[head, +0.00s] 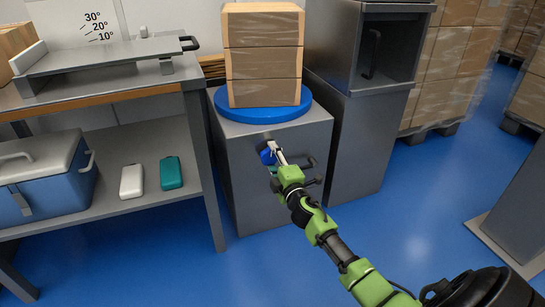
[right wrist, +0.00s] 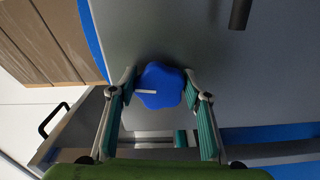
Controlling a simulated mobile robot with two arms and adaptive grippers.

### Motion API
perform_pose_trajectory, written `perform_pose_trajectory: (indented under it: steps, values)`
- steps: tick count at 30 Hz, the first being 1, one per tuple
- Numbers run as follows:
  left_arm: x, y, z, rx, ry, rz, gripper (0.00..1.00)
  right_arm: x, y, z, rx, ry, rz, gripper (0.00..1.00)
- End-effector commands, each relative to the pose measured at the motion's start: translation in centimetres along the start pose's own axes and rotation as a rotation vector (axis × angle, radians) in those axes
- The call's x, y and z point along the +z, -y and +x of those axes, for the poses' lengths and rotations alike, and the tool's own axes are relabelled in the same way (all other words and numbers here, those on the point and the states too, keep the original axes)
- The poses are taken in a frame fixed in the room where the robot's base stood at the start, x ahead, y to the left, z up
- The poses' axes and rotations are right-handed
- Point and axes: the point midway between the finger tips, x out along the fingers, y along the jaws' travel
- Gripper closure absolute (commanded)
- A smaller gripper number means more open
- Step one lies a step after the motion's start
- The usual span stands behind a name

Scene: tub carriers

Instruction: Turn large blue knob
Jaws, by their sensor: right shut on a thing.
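The large blue knob (head: 267,153) is on the front of a grey pedestal, below its blue round turntable. In the right wrist view the knob (right wrist: 160,86) has a lobed edge and a white pointer line running to the left from its middle. My right gripper (head: 279,157) reaches the knob from the front and partly hides it in the head view. In the right wrist view its two fingers (right wrist: 159,88) stand on either side of the knob, shut on it. My left gripper is not in view.
The grey pedestal (head: 236,175) bears the blue turntable (head: 270,111) with stacked cardboard boxes (head: 264,55). A dark handle (head: 308,163) sticks out right of the knob. A grey cabinet (head: 345,140) stands close on the right, a workbench (head: 150,190) on the left.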

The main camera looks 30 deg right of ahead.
Motion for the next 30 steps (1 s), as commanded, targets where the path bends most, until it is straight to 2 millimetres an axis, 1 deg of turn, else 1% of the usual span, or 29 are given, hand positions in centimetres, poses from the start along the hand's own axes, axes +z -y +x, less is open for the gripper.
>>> perform_pose_trajectory:
  steps: [9,22,23,24,25,30]
  values:
    - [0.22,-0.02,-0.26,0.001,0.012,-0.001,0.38,-0.15,0.12,-0.05,-0.003,-0.003,-0.08,0.77]
    - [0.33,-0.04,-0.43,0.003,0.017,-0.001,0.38,-0.18,0.15,-0.06,-0.003,-0.004,-0.087,0.77]
    - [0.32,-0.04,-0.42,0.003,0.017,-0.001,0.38,-0.18,0.15,-0.06,-0.003,-0.004,-0.086,0.51]
    - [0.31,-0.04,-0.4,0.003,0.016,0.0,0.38,-0.18,0.16,-0.06,-0.003,-0.004,-0.086,0.4]
    - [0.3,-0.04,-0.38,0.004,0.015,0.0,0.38,-0.17,0.15,-0.06,-0.003,-0.003,-0.086,0.38]
    - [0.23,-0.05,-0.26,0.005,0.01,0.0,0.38,-0.1,0.06,-0.03,-0.002,-0.002,-0.086,0.38]
